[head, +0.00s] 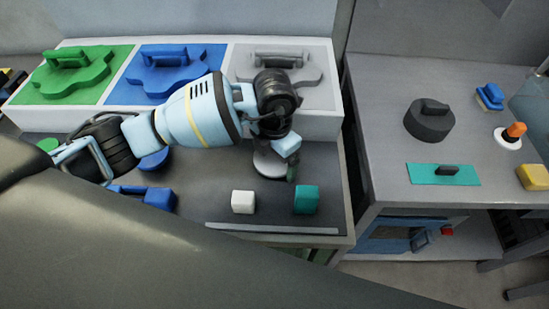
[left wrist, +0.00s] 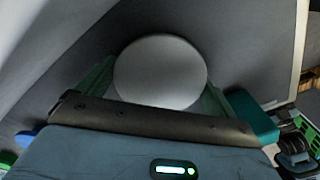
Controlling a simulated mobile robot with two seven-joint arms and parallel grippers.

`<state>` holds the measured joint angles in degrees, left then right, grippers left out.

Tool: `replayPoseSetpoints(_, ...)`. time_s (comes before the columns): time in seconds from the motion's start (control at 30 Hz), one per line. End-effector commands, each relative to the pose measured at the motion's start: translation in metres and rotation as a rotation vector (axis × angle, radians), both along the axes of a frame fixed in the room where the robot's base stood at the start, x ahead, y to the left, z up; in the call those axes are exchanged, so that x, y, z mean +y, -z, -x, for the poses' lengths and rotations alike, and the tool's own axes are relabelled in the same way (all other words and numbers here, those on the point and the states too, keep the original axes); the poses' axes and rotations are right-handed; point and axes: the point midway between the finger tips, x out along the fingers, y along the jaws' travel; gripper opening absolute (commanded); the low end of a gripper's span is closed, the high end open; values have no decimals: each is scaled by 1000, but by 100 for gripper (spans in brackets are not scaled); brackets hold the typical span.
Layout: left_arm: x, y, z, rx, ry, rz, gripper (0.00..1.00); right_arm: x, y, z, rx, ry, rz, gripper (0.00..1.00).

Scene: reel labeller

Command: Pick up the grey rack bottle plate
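The pale grey round plate (head: 267,166) lies on the dark bench in front of the grey section of the rack (head: 239,62). My left gripper (head: 282,166) is above it, pointing down, and hides part of it in the head view. In the left wrist view the round plate (left wrist: 160,70) shows between the two green fingers, one on each side. The fingers are wide apart; whether they touch its rim is unclear. My right gripper is not in view.
A white cube (head: 243,202) and a teal cube (head: 306,199) stand close in front of the plate. A blue round piece (head: 153,160) and a blue block (head: 160,199) lie to the left. A second table (head: 380,100) on the right holds a dark round knob (head: 429,122) and small items.

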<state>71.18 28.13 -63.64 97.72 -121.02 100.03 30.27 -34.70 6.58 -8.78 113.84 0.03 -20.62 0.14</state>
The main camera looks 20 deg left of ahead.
Motion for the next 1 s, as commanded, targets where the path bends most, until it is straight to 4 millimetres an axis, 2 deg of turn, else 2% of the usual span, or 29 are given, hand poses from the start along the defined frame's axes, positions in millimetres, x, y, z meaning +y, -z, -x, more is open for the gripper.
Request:
replayPoseSetpoints(0.03, 0, 0, 0, 0, 0, 0, 86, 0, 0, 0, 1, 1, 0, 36)
replayPoseSetpoints(0.2, 0, 0, 0, 0, 0, 0, 64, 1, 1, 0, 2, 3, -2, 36)
replayPoseSetpoints(0.5, 0, -6, -1, -3, 0, 1, 64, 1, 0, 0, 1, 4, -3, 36)
replayPoseSetpoints(0.57, 0, -13, -1, -5, -1, 2, 64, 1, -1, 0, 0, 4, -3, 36)
replayPoseSetpoints(1.0, 0, -88, -1, -4, 0, 1, 64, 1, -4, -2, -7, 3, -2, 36)
